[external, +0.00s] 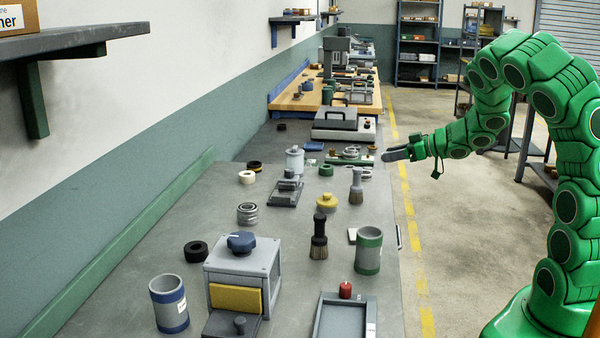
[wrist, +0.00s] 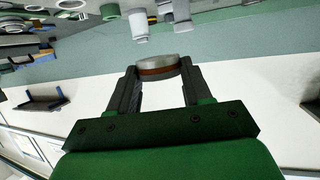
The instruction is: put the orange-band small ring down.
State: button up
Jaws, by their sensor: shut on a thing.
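My gripper (wrist: 157,72) is shut on the orange-band small ring (wrist: 157,64), which sits between the two fingertips in the wrist view. The ring is pale grey with a brown-orange band and is seen nearly edge-on. In the external view my gripper (external: 392,155) reaches in from the right, level, at the right edge of the long grey bench (external: 330,290). The ring cannot be told apart from the grey fingers there. It looks held above the bench, but the height is hard to judge.
A yellow-knobbed part (external: 326,201) and a grey box with a blue knob (external: 242,262) stand nearer.

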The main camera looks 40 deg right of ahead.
jog(key=shift+s+a+f+n+g+y, duration=0.15)
jog(key=shift+s+n+y, duration=0.1)
jog(key=shift+s, duration=0.4)
jog(key=shift+s+a+f+n+g+y, duration=0.15)
jog(key=shift+s+n, duration=0.1)
jog(key=shift+s, duration=0.35)
send_over(367, 188)
jog(key=s, duration=0.3)
jog(key=f, duration=0.7)
jog(key=shift+w+a+f, duration=0.25)
jog(key=shift+w+d+f, duration=0.15)
jog(key=shift+w+f, duration=0.9)
jog(key=shift+f, duration=1.5)
jog(key=shift+f, duration=0.25)
jog(key=o, duration=1.1)
